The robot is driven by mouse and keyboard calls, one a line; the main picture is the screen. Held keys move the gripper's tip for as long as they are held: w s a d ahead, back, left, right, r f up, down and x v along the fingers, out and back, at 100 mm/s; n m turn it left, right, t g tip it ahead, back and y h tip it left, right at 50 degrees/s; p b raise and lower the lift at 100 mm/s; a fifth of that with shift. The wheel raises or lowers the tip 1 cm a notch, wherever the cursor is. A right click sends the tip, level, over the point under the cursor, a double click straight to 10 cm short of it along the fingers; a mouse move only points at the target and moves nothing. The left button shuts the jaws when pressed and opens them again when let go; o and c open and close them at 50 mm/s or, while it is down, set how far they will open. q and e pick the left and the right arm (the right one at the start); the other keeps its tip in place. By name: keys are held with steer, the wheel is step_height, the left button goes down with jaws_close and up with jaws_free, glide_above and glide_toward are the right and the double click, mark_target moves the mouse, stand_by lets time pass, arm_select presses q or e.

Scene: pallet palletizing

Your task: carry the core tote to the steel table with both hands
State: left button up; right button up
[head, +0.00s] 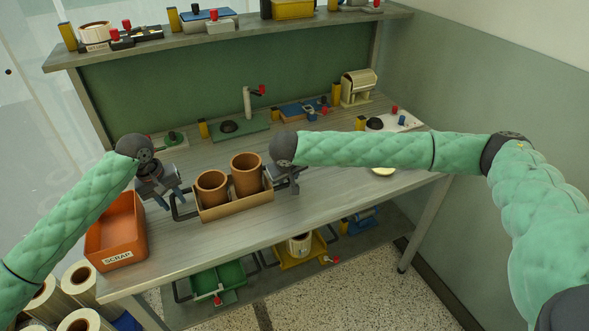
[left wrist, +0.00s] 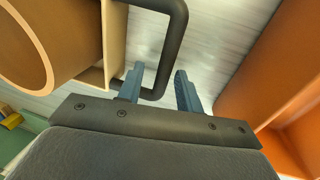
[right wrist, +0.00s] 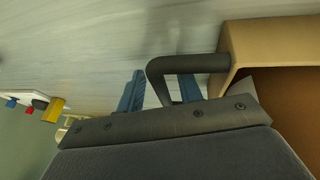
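The core tote (head: 235,206) is a tan open box holding two brown cardboard cores (head: 246,175), upright on the grey-topped workbench (head: 300,212). It has a dark loop handle at each end. My left gripper (left wrist: 160,88) is open at the left handle (left wrist: 176,45), whose bar passes between its fingers with gaps visible. My right gripper (right wrist: 160,92) is open at the right handle (right wrist: 195,64), with part of that loop between its fingers. The tote's wall also shows in the right wrist view (right wrist: 232,50). Whether this bench is the steel table, I cannot tell.
An orange SCRAP bin (head: 117,236) stands close to the left of my left gripper. Fixtures and small parts line the bench's back, below a loaded shelf (head: 240,34). Green (head: 218,280) and yellow (head: 300,252) totes sit underneath. The bench front right of the tote is clear.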

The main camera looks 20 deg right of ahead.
arm_select(q)
step_height(320, 180, up, 11)
steer(key=a, duration=0.2)
arm_select(e)
steer(key=v, duration=1.2)
arm_select(q)
steer(key=shift+s+a, duration=0.1)
